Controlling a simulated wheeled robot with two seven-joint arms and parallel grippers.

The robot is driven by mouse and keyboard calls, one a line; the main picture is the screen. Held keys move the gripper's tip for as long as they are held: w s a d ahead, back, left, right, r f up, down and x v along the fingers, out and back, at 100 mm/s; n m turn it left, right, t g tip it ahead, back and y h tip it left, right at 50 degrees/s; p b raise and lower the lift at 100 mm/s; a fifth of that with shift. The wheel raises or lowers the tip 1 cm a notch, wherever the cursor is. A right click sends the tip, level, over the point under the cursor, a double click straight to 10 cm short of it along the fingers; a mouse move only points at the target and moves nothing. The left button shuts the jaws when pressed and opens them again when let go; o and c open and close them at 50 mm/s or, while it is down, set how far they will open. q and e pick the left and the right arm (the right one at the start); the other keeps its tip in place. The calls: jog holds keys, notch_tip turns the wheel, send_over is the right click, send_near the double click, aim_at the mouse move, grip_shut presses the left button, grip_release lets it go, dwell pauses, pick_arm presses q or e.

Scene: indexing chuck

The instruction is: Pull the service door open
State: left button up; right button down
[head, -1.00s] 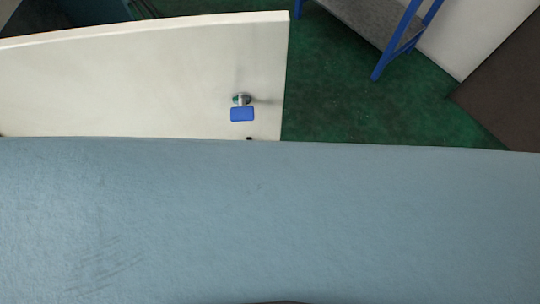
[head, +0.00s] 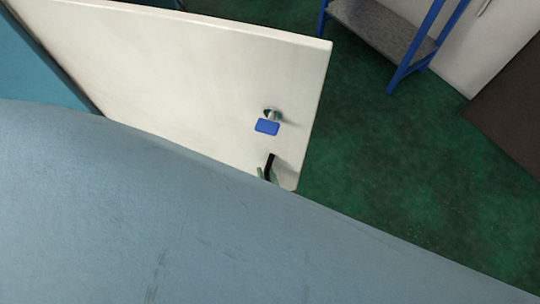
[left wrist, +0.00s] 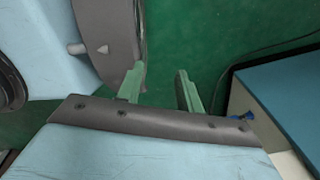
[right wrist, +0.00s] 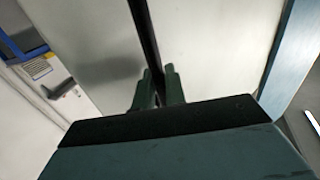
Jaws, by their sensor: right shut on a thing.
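The white service door (head: 190,80) slants across the head view, its free edge toward the right. A lock with a blue tag (head: 267,127) hangs on its face. A black bar handle (head: 270,164) shows low on the door near that edge. My right gripper (head: 266,175) is at the handle, mostly hidden by my pale blue body part. In the right wrist view its green fingers (right wrist: 158,85) are shut on the black handle (right wrist: 146,35), with the door's pale face behind. My left gripper (left wrist: 160,86) is open and empty, over green floor, away from the door.
A blue-framed stand with a grey shelf (head: 375,27) stands behind and right of the door. A dark brown panel (head: 510,105) is at far right. Green floor (head: 400,170) is clear beyond the door's edge. A blue-topped box (left wrist: 285,95) is right of my left gripper.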

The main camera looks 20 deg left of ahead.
jog(key=shift+a, duration=0.15)
jog(key=c, duration=1.5)
grip_release()
jog(key=shift+c, duration=0.2)
pick_arm(q)
jog(key=shift+w+d, duration=0.2)
jog(key=shift+w, duration=0.35)
jog(key=shift+w+d, duration=0.15)
jog(key=shift+w, duration=0.35)
pick_arm(e)
jog(key=shift+w, duration=0.1)
pick_arm(q)
jog(key=shift+s, duration=0.1)
